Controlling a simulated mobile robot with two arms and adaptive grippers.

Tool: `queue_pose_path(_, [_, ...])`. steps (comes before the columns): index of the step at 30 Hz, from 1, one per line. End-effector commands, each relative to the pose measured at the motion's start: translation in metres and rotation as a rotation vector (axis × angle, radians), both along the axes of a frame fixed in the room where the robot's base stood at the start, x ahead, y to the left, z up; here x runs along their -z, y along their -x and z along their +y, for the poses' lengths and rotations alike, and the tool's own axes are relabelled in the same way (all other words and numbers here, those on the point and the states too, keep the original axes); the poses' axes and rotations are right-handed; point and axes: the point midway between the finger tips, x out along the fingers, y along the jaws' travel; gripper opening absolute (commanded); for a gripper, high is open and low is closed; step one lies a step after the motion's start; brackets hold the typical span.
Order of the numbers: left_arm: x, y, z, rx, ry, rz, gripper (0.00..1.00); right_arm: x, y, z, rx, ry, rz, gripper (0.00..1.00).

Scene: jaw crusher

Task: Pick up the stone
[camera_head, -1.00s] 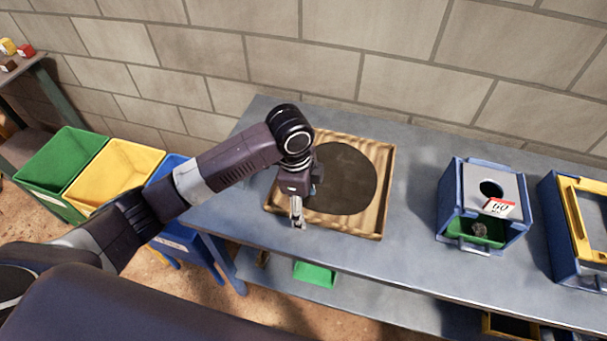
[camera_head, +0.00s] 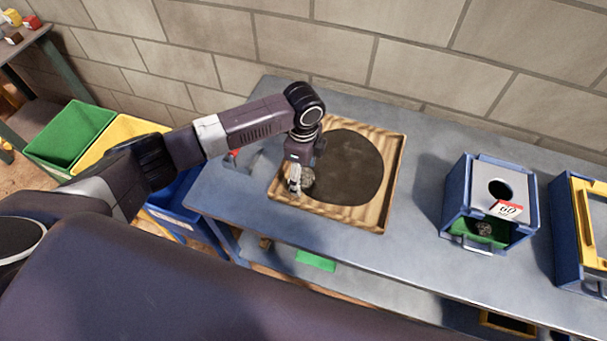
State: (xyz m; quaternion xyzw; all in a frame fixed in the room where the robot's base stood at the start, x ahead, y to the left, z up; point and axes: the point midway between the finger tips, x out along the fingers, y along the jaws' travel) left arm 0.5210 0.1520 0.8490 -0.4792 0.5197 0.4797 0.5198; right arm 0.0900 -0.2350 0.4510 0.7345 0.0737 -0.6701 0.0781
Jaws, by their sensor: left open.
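A rough greyish stone (camera_head: 308,181) sits at the left part of the wooden tray (camera_head: 393,185), by the edge of the tray's dark round patch (camera_head: 355,170). My left gripper (camera_head: 295,187) is open and points down right beside the stone, covering part of it. I cannot tell whether its fingers touch the stone. Another small grey stone (camera_head: 484,229) lies in the green drawer of the blue machine on the right. My right gripper is not in view.
The blue machine (camera_head: 463,190) with a round top hole and a blue-and-yellow frame (camera_head: 567,240) stand right of the tray. The grey table (camera_head: 420,160) is clear between tray and machine. Green (camera_head: 50,150) and yellow bins stand left. A brick wall is behind.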

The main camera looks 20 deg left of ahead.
Motion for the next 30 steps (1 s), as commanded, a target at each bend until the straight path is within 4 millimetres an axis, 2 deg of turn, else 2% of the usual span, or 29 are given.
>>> queue_pose_path(7, [0.0017, 0.0000, -0.0002, 0.000, 0.000, -0.001, 0.65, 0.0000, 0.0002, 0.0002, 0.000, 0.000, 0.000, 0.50])
queue_pose_path(22, [0.0011, -0.0002, -0.0002, 0.000, 0.000, -0.001, 0.10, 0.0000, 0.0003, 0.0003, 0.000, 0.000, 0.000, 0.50])
queue_pose_path(30, [-0.0006, -0.0009, -0.0005, 0.000, 0.001, -0.003, 0.09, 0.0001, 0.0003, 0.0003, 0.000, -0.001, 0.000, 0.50])
